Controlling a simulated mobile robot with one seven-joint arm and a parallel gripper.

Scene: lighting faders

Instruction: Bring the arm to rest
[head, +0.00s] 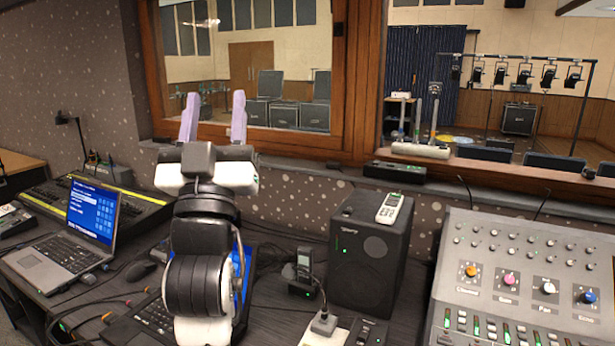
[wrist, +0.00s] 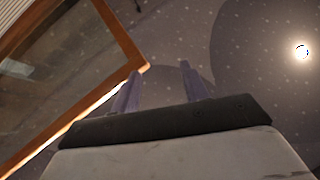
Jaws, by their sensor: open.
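My gripper (head: 214,118) is raised in front of the window at the left of centre in the head view. Its two pale lilac fingers point up and stand apart, with nothing between them. In the wrist view my gripper (wrist: 158,82) also shows empty, with the speckled wall and a corner of the wooden window frame beyond it. My arm rises from low in the head view and hides part of the desk and a laptop behind it.
A mixing console (head: 520,270) with coloured knobs and faders fills the right. A black speaker (head: 368,255) with a handheld device (head: 390,208) on top stands at centre. An open laptop (head: 75,232) is at left. The wooden window frame (head: 270,143) is close behind my gripper.

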